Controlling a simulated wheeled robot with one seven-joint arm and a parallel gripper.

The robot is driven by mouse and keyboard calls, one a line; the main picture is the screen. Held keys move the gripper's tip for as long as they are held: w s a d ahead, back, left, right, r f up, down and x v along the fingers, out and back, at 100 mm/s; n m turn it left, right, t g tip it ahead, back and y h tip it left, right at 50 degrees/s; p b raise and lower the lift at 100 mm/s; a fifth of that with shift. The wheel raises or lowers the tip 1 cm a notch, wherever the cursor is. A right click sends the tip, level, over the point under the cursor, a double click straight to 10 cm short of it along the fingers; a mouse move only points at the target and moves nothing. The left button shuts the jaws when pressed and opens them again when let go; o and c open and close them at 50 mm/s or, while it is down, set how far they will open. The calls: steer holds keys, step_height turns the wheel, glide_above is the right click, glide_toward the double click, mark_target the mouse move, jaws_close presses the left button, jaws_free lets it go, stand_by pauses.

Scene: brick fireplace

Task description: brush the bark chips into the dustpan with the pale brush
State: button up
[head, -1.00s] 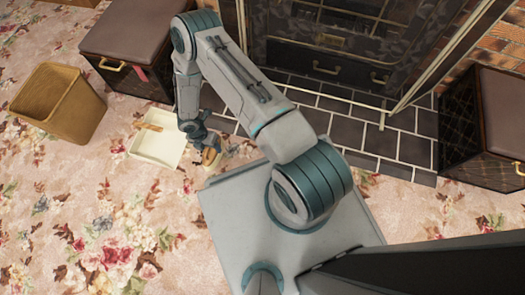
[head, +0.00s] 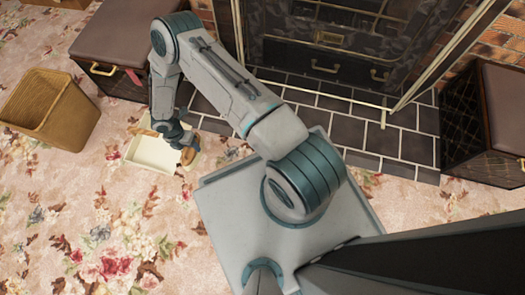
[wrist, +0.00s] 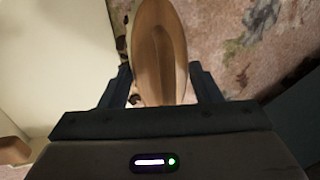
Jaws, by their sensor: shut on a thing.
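The dustpan (head: 150,157) is a shallow cream tray lying on the flowered carpet, with an orange-brown handle part at its far side. It fills the left of the wrist view (wrist: 55,60). My gripper (head: 182,143) is low, at the dustpan's right edge. In the wrist view my gripper (wrist: 160,88) is shut on the brush (wrist: 160,45), whose smooth brown wooden body sticks up between the fingers. The brush shows small in the head view (head: 189,157); its bristles are hidden. I cannot make out the bark chips for certain; small dark specks show beside the brush.
A woven basket (head: 45,115) stands left of the dustpan. A dark padded box (head: 110,45) with a brass handle stands behind. The tiled hearth (head: 345,130) and fireplace are to the right, with another dark box (head: 485,115) beyond. Carpet in front is clear.

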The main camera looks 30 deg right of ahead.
steer(key=shift+w+a, duration=0.2)
steer(key=shift+a, duration=0.1)
steer(key=shift+r+p, duration=0.3)
steer(key=shift+p, duration=0.05)
steer(key=shift+w+d+r, duration=0.1)
steer(key=shift+r, duration=0.8)
steer(key=shift+r+p, duration=2.05)
steer(key=shift+r, duration=0.8)
